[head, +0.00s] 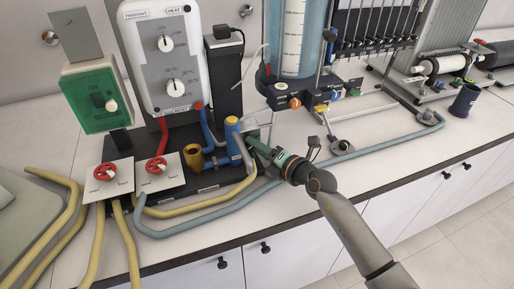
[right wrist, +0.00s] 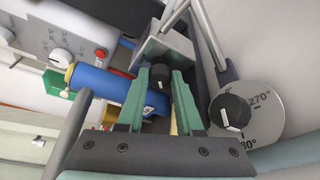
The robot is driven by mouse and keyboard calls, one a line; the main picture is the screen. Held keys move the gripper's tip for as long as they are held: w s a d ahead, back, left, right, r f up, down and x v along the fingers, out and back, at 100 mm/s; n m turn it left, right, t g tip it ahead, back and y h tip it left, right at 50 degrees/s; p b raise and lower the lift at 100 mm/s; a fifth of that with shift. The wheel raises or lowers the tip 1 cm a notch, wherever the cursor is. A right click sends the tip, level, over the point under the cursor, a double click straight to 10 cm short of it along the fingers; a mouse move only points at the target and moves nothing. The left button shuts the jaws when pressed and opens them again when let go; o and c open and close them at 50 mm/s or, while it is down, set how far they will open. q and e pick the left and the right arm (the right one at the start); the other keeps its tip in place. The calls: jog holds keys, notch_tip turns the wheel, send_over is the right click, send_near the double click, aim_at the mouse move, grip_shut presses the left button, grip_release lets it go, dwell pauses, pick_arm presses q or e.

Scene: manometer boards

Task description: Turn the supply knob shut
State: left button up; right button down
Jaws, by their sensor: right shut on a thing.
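My right gripper (head: 252,140) reaches in from the lower right in the head view, its green fingers beside a blue cylinder with a yellow cap (head: 232,138). In the right wrist view my right gripper (right wrist: 161,75) has its two fingers on either side of a small black knob (right wrist: 160,85) in front of a grey block (right wrist: 166,48), and is shut on it. I take this black knob for the supply knob; no label on it is readable. The fingers hide it in the head view. My left gripper is not in view.
A dial plate with a black knob (right wrist: 230,111) stands close to the right of the fingers in the wrist view. Pale blue hose (head: 200,224) and yellow hoses cross the bench. Two red valve wheels (head: 156,167) sit at left. Bench front is clear right of my arm.

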jog(key=shift+f+m+y, duration=0.15)
jog(key=shift+m+y, duration=0.35)
jog(key=shift+m, duration=0.4)
jog(key=c, duration=0.8)
grip_release()
jog(key=shift+c, duration=0.2)
jog(key=shift+d, duration=0.15)
jog(key=shift+s+d, duration=0.2)
jog(key=shift+s, duration=0.1)
jog(key=p+v, duration=0.1)
jog(key=v, duration=0.9)
jog(key=shift+s+d, duration=0.1)
jog(key=shift+s, duration=0.2)
jog(key=shift+s+d, duration=0.35)
jog(key=shift+s, duration=0.1)
